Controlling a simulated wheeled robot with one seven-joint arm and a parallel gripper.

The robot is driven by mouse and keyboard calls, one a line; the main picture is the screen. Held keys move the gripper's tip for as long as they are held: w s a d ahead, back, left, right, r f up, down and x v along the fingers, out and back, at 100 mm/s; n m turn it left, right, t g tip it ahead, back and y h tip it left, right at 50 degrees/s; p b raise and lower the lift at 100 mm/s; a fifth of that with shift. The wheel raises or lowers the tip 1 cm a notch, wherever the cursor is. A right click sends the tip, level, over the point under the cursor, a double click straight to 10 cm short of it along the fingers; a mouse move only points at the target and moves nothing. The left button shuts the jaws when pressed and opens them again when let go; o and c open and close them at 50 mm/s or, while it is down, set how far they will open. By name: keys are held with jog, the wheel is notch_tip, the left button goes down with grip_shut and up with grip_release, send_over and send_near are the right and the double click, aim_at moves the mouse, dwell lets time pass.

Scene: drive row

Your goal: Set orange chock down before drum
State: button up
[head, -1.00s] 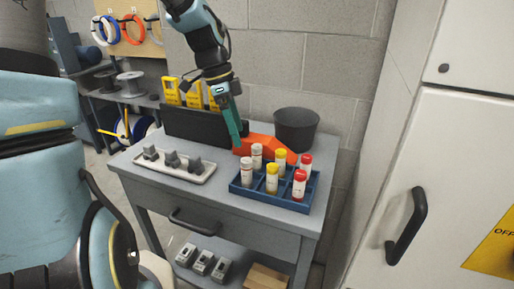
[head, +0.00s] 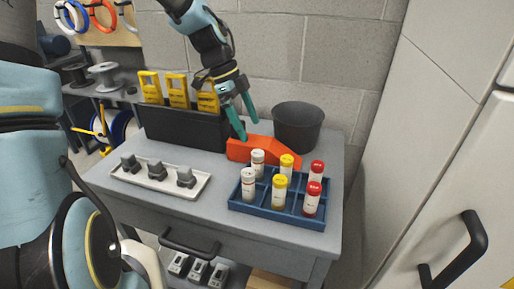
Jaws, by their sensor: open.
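The orange chock (head: 238,150) lies on the grey table top, behind the blue rack; its lower front right is partly hidden by the vials. My gripper (head: 249,130) is open, with its two teal fingers apart at the chock's left end. The fingertips are at or just above the chock; I cannot tell whether they touch it. No drum is clear on the table. A dark grey round bin (head: 298,128) stands behind the chock, and cable reels (head: 103,76) sit on the shelf at the back left.
The blue rack (head: 262,212) holds several vials with white, yellow and red caps. A white tray (head: 150,184) with grey parts lies at left. A black bin (head: 180,126) with yellow items stands behind it. A white cabinet (head: 470,150) stands close on the right.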

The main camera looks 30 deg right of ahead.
aim_at(256, 140)
jog(key=shift+p+x, duration=0.85)
jog(key=shift+x, duration=1.9)
jog(key=shift+c, duration=0.4)
grip_shut()
